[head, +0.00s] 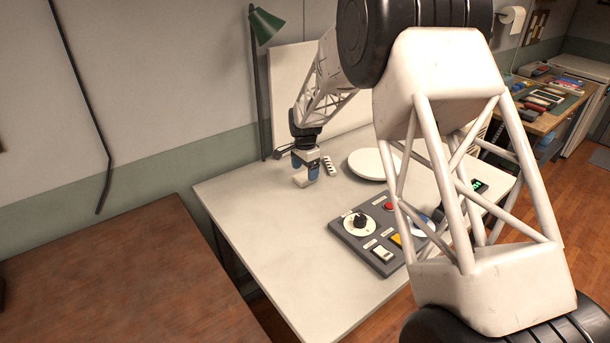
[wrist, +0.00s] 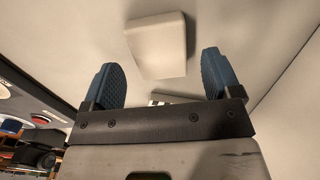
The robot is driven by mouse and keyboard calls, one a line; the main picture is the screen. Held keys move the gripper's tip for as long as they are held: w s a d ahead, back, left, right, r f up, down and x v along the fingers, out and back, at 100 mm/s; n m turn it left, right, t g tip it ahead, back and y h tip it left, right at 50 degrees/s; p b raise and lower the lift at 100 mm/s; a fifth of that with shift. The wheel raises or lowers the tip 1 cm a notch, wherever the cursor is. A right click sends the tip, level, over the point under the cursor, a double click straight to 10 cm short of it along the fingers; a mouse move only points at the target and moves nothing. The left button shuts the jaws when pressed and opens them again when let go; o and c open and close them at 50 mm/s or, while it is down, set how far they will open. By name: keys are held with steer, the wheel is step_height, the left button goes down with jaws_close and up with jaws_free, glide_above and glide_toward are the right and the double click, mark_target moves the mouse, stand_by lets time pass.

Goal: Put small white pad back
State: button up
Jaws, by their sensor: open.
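The small white pad (head: 300,182) is a pale, rounded block on the white table, close to my gripper (head: 305,167) in the head view. In the wrist view the pad (wrist: 158,46) shows ahead of my gripper (wrist: 161,76), roughly centred between the lines of its two blue fingertips. The fingers are spread, with nothing held between them. A gap shows between the pad and the fingers in the wrist view. My arm hides part of the table's right side in the head view.
A grey control panel (head: 349,239) with a dial and buttons lies towards the table's front right. A round white plate (head: 370,164) and a small black-and-white strip (head: 329,166) lie near my gripper. A green lamp (head: 265,26) stands behind. The table's left front (head: 290,260) is clear.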

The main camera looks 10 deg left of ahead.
mark_target(306, 177)
step_height(306, 177, up, 9)
steer(key=shift+r, duration=0.2)
stand_by(0.3)
stand_by(0.8)
steer(key=s+d+r+n+t, duration=0.1)
steer(key=s+d+r+n, duration=0.1)
steer(key=s+d+r, duration=0.75)
steer(key=s+d+r+n, duration=0.2)
steer(key=s+d+r, duration=0.5)
steer(key=s+d, duration=0.55)
steer(key=s+d+f+n, duration=0.1)
steer(key=s+d, duration=0.2)
steer(key=s, duration=0.8)
steer(key=s+d+f+n+t, duration=0.1)
steer(key=s+d+n, duration=0.1)
steer(key=s, duration=0.9)
steer(key=s+d+f+n, duration=0.1)
steer(key=s+d, duration=0.3)
steer(key=s, duration=0.6)
steer(key=shift+s+d+f+n+t, duration=0.25)
steer(key=shift+s+d+n+t, duration=0.05)
steer(key=shift+s+n, duration=0.1)
